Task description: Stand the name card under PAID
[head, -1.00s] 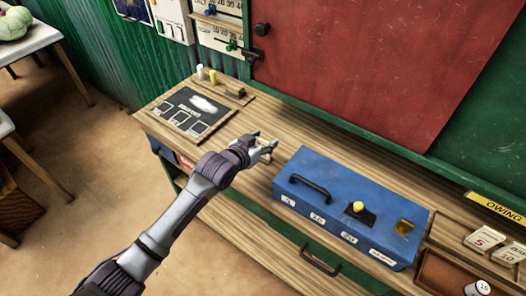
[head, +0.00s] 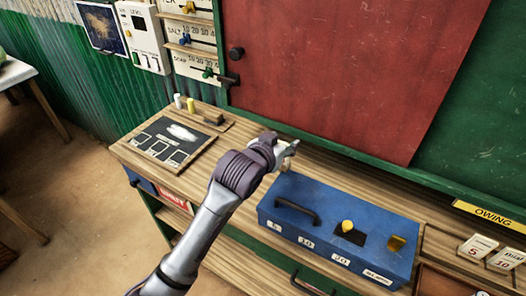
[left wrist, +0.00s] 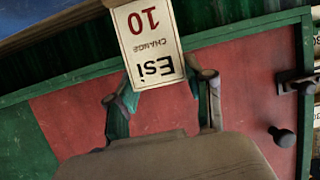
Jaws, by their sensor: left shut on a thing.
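My left gripper (head: 287,150) is over the counter, near the back left corner of the blue cash box. It also shows in the left wrist view (left wrist: 166,90), shut on a white name card (left wrist: 152,45). The card reads "Esi", "CHANGE" and "10", upside down in that picture. In the head view the card is hard to make out behind the fingers. No PAID label shows in either view. A yellow OWING label (head: 490,216) is at the right edge. My right gripper is not in view.
The blue cash box (head: 335,236) stands on the counter (head: 225,165). A dark slate board (head: 165,142) lies at the left end. Two numbered cards, one reading 5 (head: 478,246) and one reading 10 (head: 504,258), are below OWING. A red panel (head: 350,80) rises behind.

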